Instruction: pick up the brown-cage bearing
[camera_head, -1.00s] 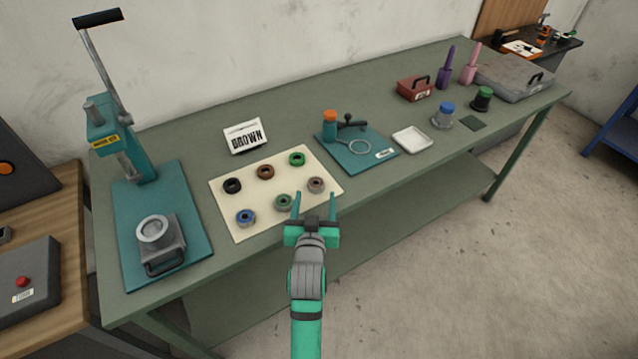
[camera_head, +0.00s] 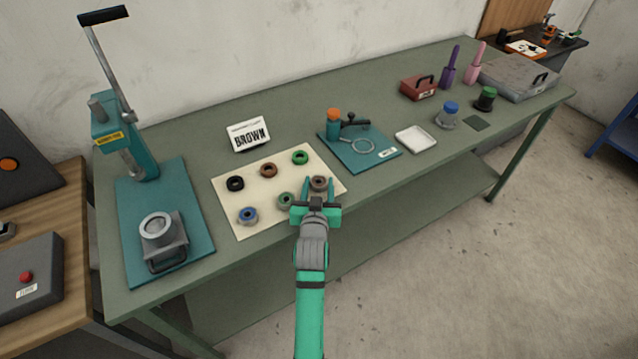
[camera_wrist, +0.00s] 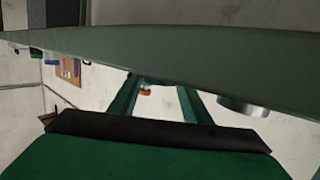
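The brown-cage bearing (camera_head: 268,170) lies on the cream mat (camera_head: 233,207), in the back row between a black one (camera_head: 235,183) and a green one (camera_head: 300,157). My gripper (camera_head: 319,185) is open at the mat's right front edge, right of and nearer than the brown bearing. In the head view its fingertips overlap a grey-brown bearing (camera_head: 319,183); I cannot tell their height above it. In the wrist view the two fingers (camera_wrist: 158,100) are spread with nothing held between them. The brown bearing cannot be made out in that view.
A blue bearing (camera_head: 247,215) and a grey-green one (camera_head: 286,200) lie in the front row. A sign reading BROWN (camera_head: 248,134) stands behind the mat. A teal press (camera_head: 130,215) is at left, a teal fixture plate (camera_head: 375,160) at right.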

